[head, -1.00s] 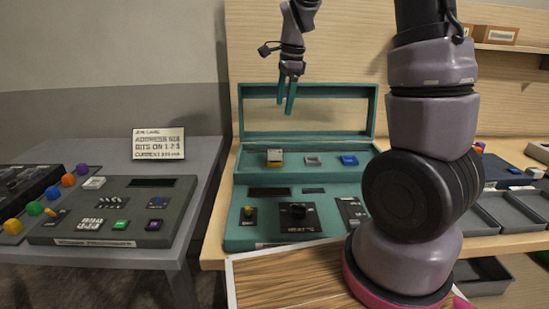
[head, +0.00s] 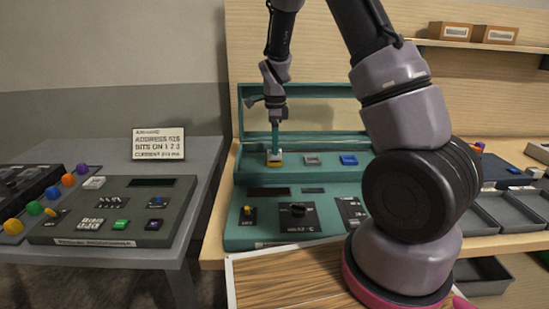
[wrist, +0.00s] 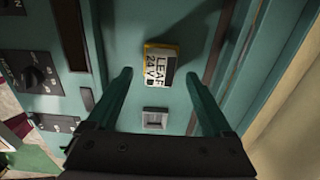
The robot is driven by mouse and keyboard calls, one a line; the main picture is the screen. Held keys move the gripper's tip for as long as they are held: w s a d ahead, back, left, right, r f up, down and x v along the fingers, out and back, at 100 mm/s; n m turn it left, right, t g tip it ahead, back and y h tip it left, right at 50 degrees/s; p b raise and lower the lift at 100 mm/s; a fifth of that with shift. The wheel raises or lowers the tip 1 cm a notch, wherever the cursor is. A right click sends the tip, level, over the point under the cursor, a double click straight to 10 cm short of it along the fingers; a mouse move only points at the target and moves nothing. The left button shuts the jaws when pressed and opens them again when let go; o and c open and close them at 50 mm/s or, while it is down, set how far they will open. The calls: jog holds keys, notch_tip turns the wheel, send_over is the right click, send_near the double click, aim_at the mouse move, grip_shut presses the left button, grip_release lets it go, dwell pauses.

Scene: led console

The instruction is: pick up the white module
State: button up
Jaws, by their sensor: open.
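A small block with a white-and-black printed label on top and yellow edges (head: 274,161) sits at the left of the upper strip of the teal console (head: 240,190); it is the whitest module there. In the wrist view the block (wrist: 159,66) shows part of its lettering, "LEAF 24V". My gripper (head: 275,149) points down just above it in the head view. In the wrist view the open fingers (wrist: 158,74) stand apart on either side of the block, with nothing held. I cannot tell the remaining height.
A grey square piece (head: 312,160) and a blue one (head: 349,160) sit to the right on the same strip. The raised console lid (head: 375,105) stands behind. A second grey-green console (head: 110,210) with knobs and buttons is on the left table.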

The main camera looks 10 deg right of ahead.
notch_tip(320, 180, down, 4)
jog(key=shift+r, duration=0.2)
grip_shut()
jog(key=shift+r, duration=0.2)
